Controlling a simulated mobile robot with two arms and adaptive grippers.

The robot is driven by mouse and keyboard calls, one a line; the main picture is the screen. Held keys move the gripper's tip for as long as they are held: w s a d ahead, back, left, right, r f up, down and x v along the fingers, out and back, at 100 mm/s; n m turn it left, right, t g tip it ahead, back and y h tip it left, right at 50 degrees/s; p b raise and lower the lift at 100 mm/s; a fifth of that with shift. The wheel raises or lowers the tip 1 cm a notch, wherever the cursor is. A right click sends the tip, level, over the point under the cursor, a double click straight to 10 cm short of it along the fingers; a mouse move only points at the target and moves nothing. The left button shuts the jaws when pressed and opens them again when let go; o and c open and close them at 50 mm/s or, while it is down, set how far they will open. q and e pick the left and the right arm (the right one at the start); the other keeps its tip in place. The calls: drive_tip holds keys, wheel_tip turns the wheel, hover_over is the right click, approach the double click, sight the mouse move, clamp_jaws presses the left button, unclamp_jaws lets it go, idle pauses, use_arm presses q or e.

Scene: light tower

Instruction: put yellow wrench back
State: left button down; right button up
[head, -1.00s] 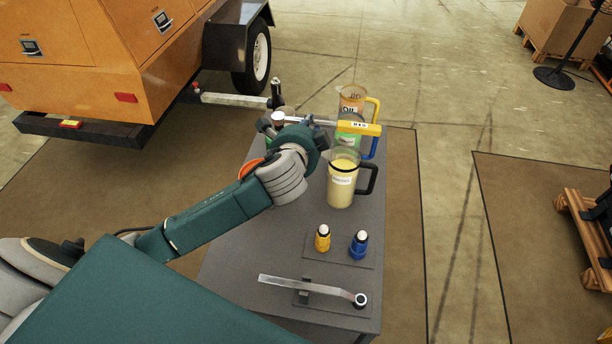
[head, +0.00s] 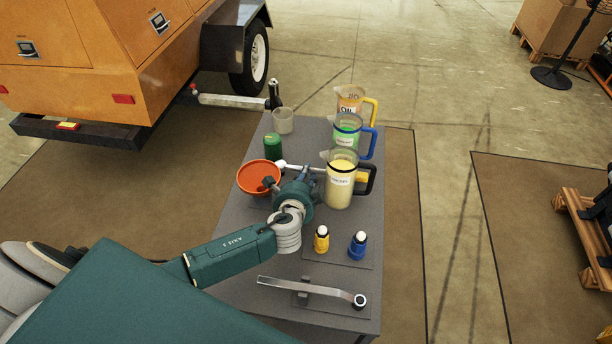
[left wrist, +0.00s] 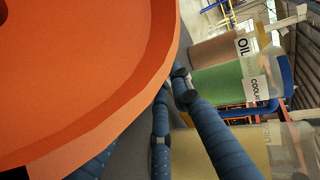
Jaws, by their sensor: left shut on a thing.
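The yellow wrench, with its silver shaft (head: 303,168) and yellow handle, lies roughly level in the head view. Its shaft runs right from my left gripper (head: 276,180), and the handle shows beyond the yellow-filled jug (head: 340,188), partly hidden by it. My left gripper is shut on the wrench, beside the right rim of the orange funnel (head: 252,178). In the left wrist view, the dark fingers (left wrist: 170,95) are close beside the large orange funnel (left wrist: 85,75); the wrench is not clearly visible there. My right gripper is not in view.
Green-filled (head: 346,136) and oil (head: 350,98) jugs stand behind the yellow one. A green can (head: 273,146) and clear cup (head: 283,121) stand left. Yellow (head: 321,240) and blue (head: 357,246) bottles and a silver wrench (head: 325,290) on its stand are in front.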

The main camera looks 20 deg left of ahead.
use_arm(q)
drive_tip(key=c, duration=1.6)
unclamp_jaws()
drive_tip(key=shift+f, duration=0.1)
drive_tip(key=shift+o, duration=0.2)
drive_tip(key=b+v, duration=0.1)
drive_tip(key=v, duration=1.1)
